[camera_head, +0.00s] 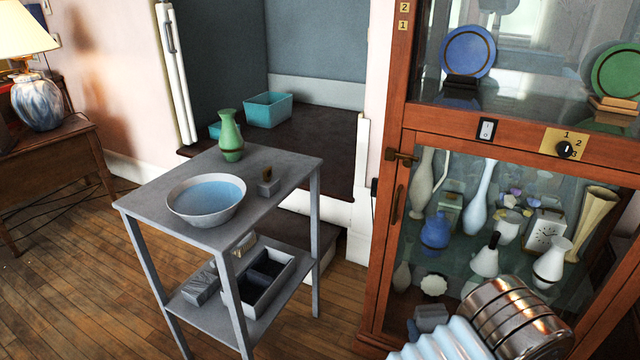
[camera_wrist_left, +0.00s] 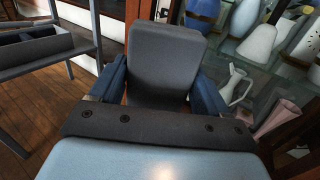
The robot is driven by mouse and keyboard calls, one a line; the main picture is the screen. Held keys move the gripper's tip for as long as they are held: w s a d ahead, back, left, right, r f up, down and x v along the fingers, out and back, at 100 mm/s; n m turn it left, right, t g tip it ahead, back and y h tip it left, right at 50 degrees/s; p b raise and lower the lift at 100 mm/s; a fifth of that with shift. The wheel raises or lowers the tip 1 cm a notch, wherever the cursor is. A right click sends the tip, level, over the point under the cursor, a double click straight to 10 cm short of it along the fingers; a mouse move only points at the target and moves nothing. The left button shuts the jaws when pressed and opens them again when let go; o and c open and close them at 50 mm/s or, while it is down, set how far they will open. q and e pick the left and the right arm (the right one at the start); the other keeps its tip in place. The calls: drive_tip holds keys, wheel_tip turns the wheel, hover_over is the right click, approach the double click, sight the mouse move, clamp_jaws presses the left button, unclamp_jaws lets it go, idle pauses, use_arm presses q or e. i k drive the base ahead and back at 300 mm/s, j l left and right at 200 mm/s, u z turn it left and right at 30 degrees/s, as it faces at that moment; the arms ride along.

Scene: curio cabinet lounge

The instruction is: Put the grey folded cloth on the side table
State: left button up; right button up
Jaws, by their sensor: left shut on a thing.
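The grey folded cloth (camera_wrist_left: 165,52) stands as a flat grey slab between the two blue fingers of my left gripper (camera_wrist_left: 160,76) in the left wrist view. The gripper is shut on it and holds it in the air. In the head view the cloth (camera_head: 431,317) shows small and partly hidden at the lower right, in front of the cabinet, beyond my arm. A wooden table (camera_head: 60,157) with a lamp stands at the far left. A grey two-tier table (camera_head: 268,208) stands nearer, left of the cabinet. My right gripper is not in view.
The glass-fronted cabinet (camera_head: 392,225) is close on the right.

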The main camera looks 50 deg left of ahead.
sight(158, 193)
drive_tip(key=k+j+z, duration=0.2)
drive_tip(key=z, duration=0.3)
drive_tip(key=k+z, duration=0.5)
drive_tip(key=k+u, duration=0.35)
drive_tip(key=k+j+u, duration=0.2)
drive_tip(key=u, duration=0.15)
